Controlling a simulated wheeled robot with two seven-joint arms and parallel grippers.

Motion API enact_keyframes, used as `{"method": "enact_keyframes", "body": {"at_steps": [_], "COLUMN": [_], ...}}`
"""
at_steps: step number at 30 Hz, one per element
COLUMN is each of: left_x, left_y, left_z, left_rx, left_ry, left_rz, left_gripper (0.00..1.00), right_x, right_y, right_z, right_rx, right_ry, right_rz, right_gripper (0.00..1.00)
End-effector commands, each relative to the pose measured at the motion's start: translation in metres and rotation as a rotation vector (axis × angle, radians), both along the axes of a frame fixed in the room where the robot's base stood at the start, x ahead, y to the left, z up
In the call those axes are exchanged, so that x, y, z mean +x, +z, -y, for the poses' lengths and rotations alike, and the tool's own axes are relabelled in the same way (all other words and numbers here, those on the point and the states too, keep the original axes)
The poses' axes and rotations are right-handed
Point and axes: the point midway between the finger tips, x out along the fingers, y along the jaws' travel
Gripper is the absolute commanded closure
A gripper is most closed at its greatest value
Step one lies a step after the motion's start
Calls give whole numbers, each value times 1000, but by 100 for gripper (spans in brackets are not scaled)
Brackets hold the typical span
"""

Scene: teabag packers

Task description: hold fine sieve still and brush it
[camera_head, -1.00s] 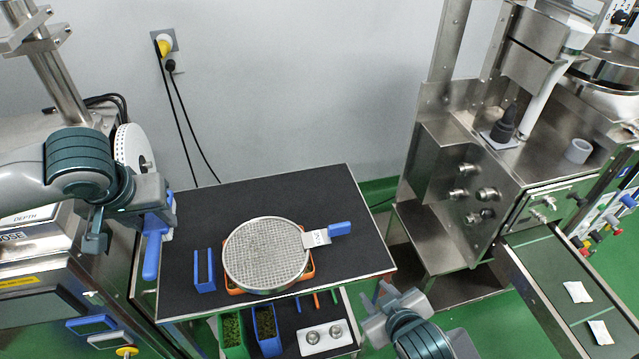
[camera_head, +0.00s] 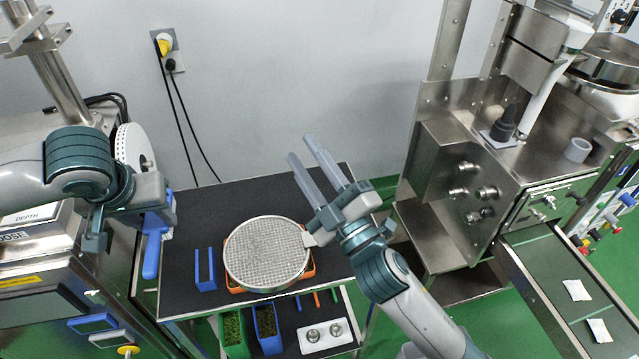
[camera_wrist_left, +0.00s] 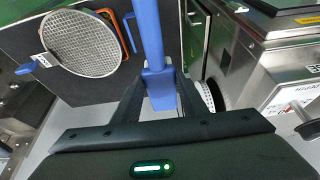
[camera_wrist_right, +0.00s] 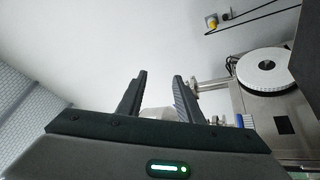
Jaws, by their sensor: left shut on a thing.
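The round fine sieve (camera_head: 266,255) lies flat on an orange holder (camera_head: 309,267) on the black table top. Its blue handle is hidden behind my right gripper in the head view, but the handle (camera_wrist_left: 25,68) shows in the left wrist view. My left gripper (camera_head: 150,212) is shut on a blue brush (camera_head: 152,255), left of the table. The brush also shows between the fingers in the left wrist view (camera_wrist_left: 148,35). My right gripper (camera_head: 300,147) is open and empty, above the sieve's handle side.
A blue U-shaped holder (camera_head: 205,272) stands left of the sieve. Green and blue bins (camera_head: 267,330) and a white tray (camera_head: 326,337) sit on the lower shelf. A steel machine (camera_head: 470,190) stands at right. The table's back (camera_head: 235,200) is clear.

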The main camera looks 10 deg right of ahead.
Motion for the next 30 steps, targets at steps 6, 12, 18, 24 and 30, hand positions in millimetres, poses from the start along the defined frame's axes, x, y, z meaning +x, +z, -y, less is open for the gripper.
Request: {"method": "enact_keyframes", "body": {"at_steps": [6, 12, 18, 24, 30], "left_x": [0, 0, 0, 0, 0], "left_y": [0, 0, 0, 0, 0], "left_z": [0, 0, 0, 0, 0], "left_rx": [0, 0, 0, 0, 0], "left_ry": [0, 0, 0, 0, 0], "left_rz": [1, 1, 1, 1, 1], "left_gripper": [88, 88, 88, 88, 88], "right_x": [-24, -63, -101, -121, -117], "right_y": [66, 85, 68, 21, -37], "right_z": [-66, -121, -161, -174, -156], "right_rx": [-226, -458, -716, -1005, -1320], "right_ry": [179, 352, 540, 742, 968], "right_rz": [384, 706, 1000, 1247, 1431], "right_gripper": [67, 67, 67, 67, 67]}}
